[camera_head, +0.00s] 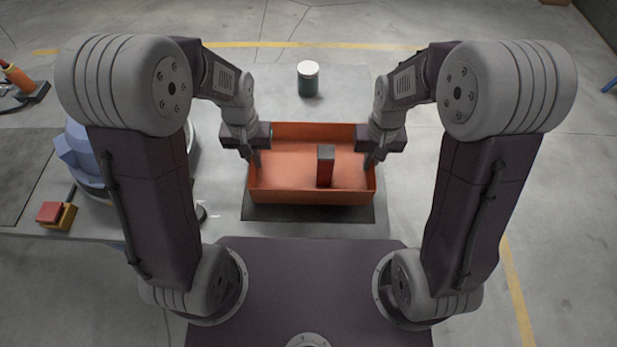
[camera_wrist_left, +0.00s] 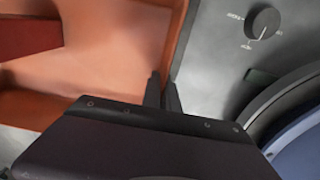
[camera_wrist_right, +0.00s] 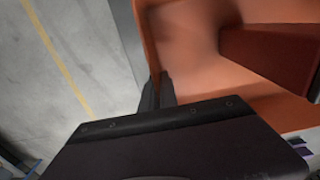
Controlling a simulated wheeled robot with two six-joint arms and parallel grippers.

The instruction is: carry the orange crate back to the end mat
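The orange crate (camera_head: 270,196) is in the middle of the head view, upright, over the front part of a dark mat (camera_head: 310,214). I cannot tell whether it touches the mat. A dark red box (camera_head: 325,168) stands inside it. My left gripper (camera_head: 253,159) is at the crate's left side wall; in the left wrist view its fingers (camera_wrist_left: 163,95) are close together with the wall between them. My right gripper (camera_head: 372,160) is at the right side wall; in the right wrist view its fingers (camera_wrist_right: 157,93) pinch that wall. The crate's side walls are partly hidden by the grippers.
A white-lidded dark green jar (camera_head: 308,80) stands behind the crate on the grey table (camera_head: 220,222). A blue-and-grey machine (camera_head: 80,155) is at the left, with a red block (camera_head: 50,211) on a yellow one near the front. Open floor lies to the right.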

